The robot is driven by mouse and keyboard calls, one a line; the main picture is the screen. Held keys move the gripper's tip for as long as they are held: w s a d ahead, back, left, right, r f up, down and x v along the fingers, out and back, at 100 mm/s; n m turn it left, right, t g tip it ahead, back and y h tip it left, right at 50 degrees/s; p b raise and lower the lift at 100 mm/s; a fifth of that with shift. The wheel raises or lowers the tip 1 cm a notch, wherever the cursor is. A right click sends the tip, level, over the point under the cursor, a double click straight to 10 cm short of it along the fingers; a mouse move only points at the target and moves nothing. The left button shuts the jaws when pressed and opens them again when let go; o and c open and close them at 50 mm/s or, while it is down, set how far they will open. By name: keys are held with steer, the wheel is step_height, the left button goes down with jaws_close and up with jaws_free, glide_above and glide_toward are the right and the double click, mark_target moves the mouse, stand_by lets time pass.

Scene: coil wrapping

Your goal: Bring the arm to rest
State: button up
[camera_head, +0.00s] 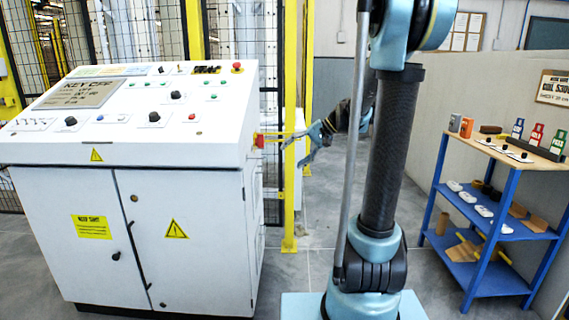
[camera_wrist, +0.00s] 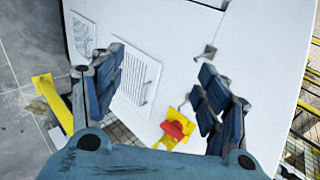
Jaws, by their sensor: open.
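The same red knob (camera_head: 259,141) shows at the console's right side in the camera_head view.
The console (camera_head: 125,205) stands at the left. A yellow post (camera_head: 290,175) and mesh fence stand close to the gripper. A blue shelf (camera_head: 495,225) with small items stands at the right against a low wall. Grey floor (camera_head: 425,290) is clear between.

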steer(key=s+d+f+h, duration=0.3)
steer(key=s+d+f, duration=0.2)
steer(key=s, duration=0.4)
steer(key=s+d+f+h, duration=0.3)
steer(key=s+d+f, duration=0.2)
steer(key=s, duration=0.5)
steer(key=s+d+f+n+t+h, duration=0.1)
steer(key=s+d+f+h, duration=0.2)
steer(key=s, duration=0.6)
steer(key=shift+s+d+f+h, duration=0.4)
steer(key=shift+d+f, duration=0.55)
steer(key=shift+d, duration=0.15)
